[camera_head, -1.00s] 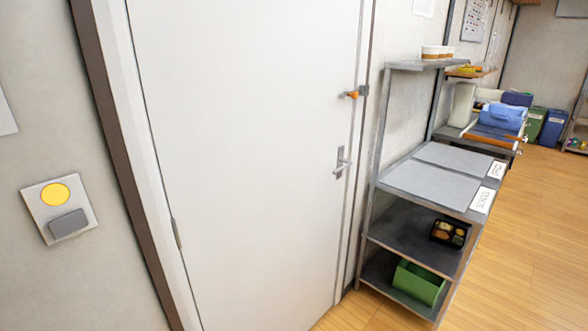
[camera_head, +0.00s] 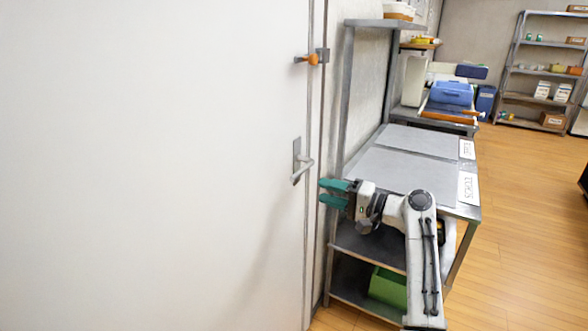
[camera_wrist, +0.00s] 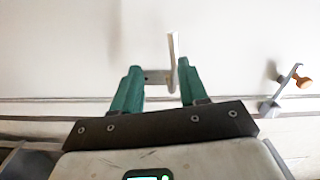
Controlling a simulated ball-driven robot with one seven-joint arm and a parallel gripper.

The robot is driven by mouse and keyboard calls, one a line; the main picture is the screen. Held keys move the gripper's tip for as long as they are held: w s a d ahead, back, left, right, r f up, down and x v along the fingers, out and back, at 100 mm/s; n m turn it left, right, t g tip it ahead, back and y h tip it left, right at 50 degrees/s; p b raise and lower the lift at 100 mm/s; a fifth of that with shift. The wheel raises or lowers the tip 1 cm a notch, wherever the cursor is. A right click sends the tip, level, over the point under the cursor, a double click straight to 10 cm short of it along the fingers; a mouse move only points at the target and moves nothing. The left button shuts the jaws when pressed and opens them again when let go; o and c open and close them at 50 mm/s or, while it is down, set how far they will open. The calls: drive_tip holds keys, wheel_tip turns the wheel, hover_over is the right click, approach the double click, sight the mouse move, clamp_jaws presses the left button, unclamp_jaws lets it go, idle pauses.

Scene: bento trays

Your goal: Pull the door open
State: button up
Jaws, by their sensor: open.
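The white door (camera_head: 160,160) fills the left of the head view and looks shut in its frame. Its grey lever handle (camera_head: 301,163) is near the right edge, with an orange-knobbed latch (camera_head: 310,59) above it. My gripper (camera_head: 325,193) has green fingers, open and empty, just right of and slightly below the handle in the head view. In the wrist view the handle (camera_wrist: 172,65) shows between and beyond the open fingers (camera_wrist: 158,82). I cannot tell whether they touch it. The latch (camera_wrist: 290,85) is at the right there.
A grey metal shelf unit (camera_head: 385,165) stands right beside the door, behind my arm, with a green bin (camera_head: 388,288) low down. A blue case (camera_head: 452,93) lies on a farther bench. Wooden floor (camera_head: 520,220) is open at the right.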

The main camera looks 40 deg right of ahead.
drive_tip(key=w+a+r, duration=0.1)
drive_tip(key=w+r, duration=0.1)
drive_tip(key=w, duration=0.9)
drive_tip(key=shift+w+a+r+m+t+p, duration=0.2)
drive_tip(key=shift+r+m+t+p, duration=0.1)
drive_tip(key=shift+r+p, duration=0.1)
drive_tip(key=shift+f, duration=0.1)
clamp_jaws()
